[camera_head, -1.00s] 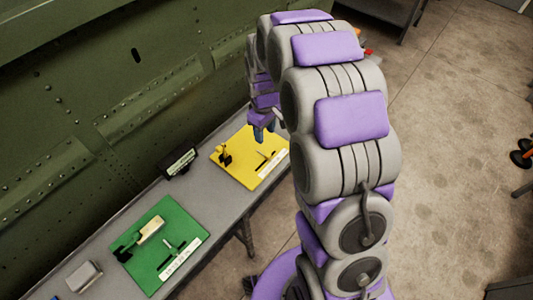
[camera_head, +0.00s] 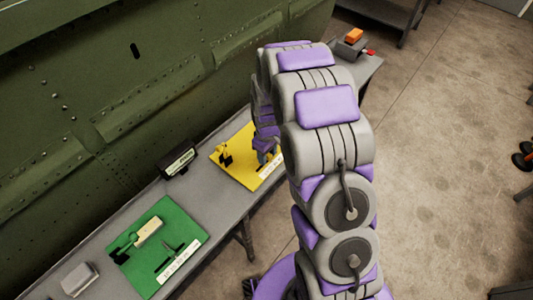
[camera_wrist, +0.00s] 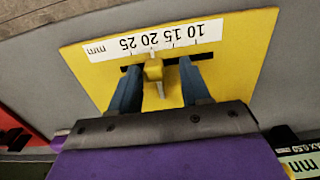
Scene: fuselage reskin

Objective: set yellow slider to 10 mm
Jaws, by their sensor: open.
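The yellow board (camera_head: 237,174) lies on the bench, partly hidden by my arm in the head view. In the wrist view the yellow board (camera_wrist: 240,70) carries a white scale (camera_wrist: 150,40), seen upside down, with 25, 20, 15 and 10 from left to right. The yellow slider (camera_wrist: 154,72) stands in a dark slot, close to the 20 mark. My gripper (camera_wrist: 159,66) is open, its blue fingers on either side of the slider with a gap at each side. In the head view my gripper (camera_head: 266,157) is over the board's right part.
A green board (camera_head: 160,245) with its own slider lies nearer on the grey bench (camera_head: 205,195). A small black display (camera_head: 178,161) stands between the boards near the green fuselage wall (camera_head: 60,120). An orange block (camera_head: 354,35) sits at the bench's far end.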

